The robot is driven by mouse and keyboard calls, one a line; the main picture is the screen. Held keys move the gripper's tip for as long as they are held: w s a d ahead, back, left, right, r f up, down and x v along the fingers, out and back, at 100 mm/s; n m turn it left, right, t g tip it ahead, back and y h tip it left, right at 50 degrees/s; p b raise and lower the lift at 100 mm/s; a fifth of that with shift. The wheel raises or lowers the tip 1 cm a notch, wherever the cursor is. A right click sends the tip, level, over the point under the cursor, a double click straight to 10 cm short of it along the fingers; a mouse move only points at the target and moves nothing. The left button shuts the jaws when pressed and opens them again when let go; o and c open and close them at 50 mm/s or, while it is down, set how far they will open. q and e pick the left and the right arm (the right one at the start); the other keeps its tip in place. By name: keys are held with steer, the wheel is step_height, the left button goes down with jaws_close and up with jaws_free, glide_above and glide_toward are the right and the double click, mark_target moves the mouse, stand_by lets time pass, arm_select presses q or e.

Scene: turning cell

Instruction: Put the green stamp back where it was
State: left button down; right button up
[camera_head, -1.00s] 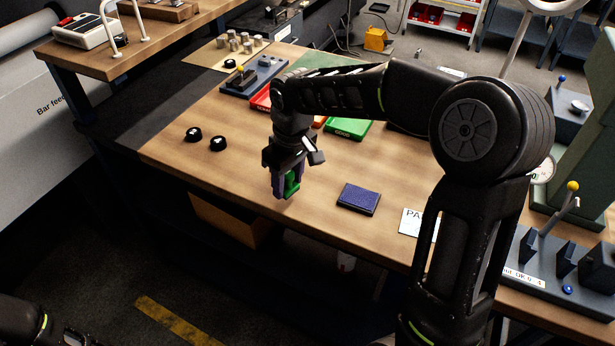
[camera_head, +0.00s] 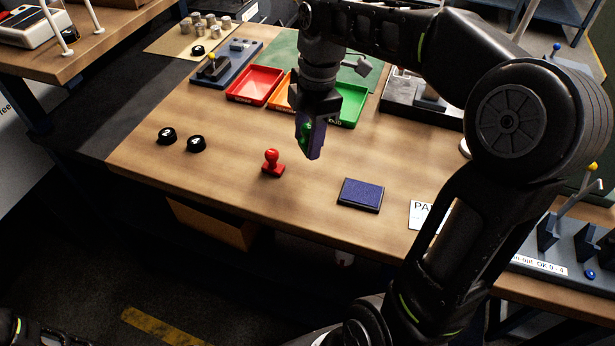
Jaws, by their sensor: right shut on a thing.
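My right gripper (camera_head: 310,143) is shut on the green stamp (camera_head: 306,131) and points down over the workbench. Only a bit of the stamp shows between the fingers; the rest is hidden. It appears to be held above the bench top, behind and to the right of a red stamp (camera_head: 272,163). The red stamp stands upright on the bare wood. A dark blue ink pad (camera_head: 361,195) lies to the right of the red stamp. My left gripper is not in view.
Red (camera_head: 255,85), orange (camera_head: 279,107) and green (camera_head: 352,104) trays stand behind the gripper. Two black knobs (camera_head: 166,136) (camera_head: 196,144) sit at left. A white paper (camera_head: 420,213) lies right of the pad. Bare wood lies between the knobs and red stamp.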

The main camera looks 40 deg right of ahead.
glide_above(306, 182)
steer(key=shift+d+f+p, duration=0.15)
steer(key=shift+f, duration=1.4)
steer(key=shift+d+f+p, duration=0.1)
steer(key=shift+f+p, duration=0.05)
steer(key=shift+f, duration=1.4)
steer(key=shift+f, duration=0.1)
steer(key=shift+f, duration=1.75)
steer(key=shift+f, duration=0.15)
steer(key=o, duration=1.1)
steer(key=shift+c, duration=0.2)
